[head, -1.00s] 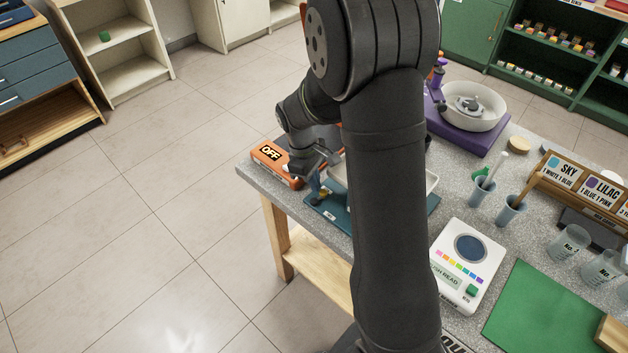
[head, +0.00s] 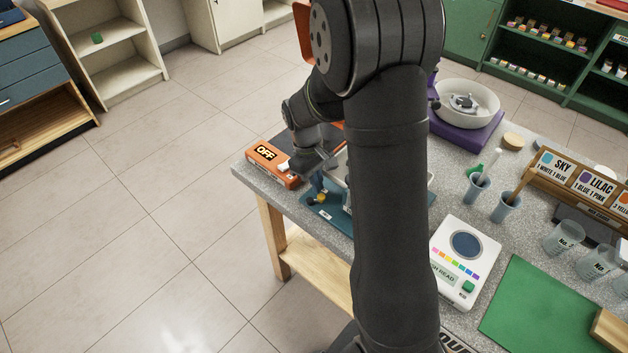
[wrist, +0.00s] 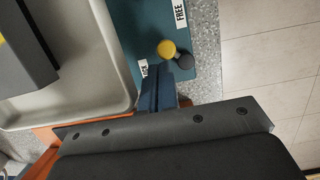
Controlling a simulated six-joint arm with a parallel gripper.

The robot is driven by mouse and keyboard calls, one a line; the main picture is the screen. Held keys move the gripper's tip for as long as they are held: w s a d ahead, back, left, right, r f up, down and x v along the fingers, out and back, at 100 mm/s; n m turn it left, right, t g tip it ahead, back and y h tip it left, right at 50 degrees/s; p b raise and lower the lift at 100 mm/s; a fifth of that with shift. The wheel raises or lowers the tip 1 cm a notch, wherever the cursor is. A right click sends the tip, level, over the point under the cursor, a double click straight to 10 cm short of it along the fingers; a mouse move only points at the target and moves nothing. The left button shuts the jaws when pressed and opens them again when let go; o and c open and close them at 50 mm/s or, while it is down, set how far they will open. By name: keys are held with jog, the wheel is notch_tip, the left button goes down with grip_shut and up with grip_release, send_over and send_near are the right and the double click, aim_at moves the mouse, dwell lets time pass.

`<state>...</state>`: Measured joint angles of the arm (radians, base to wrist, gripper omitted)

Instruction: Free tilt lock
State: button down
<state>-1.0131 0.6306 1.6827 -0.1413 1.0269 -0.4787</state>
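The tilt lock's teal base (head: 340,216) lies on the near left part of the bench. In the wrist view the base (wrist: 203,62) bears a FREE label (wrist: 180,12) and a second label (wrist: 143,68), partly hidden. The yellow knob also shows in the head view (head: 320,198).
A pale tray (wrist: 115,70) stands beside the knob. An orange box reading OFF (head: 264,154) is left of my gripper. A white reader (head: 465,262), a green mat (head: 545,310) and several cups lie to the right. The bench edge and open floor are close on the left.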

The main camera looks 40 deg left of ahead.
jog(key=shift+d, duration=0.45)
jog(key=shift+s+a, duration=0.1)
jog(key=shift+s+a, duration=0.5)
jog(key=w+a, duration=0.1)
jog(key=w+a+r, duration=0.1)
jog(key=a, duration=0.1)
jog(key=shift+w+a+r, duration=0.1)
jog(key=shift+w+a, duration=0.15)
jog(key=shift+w, duration=0.1)
jog(key=w+v, duration=0.1)
jog(key=v, duration=0.8)
jog(key=shift+d+r, duration=0.3)
jog(key=shift+f, duration=0.15)
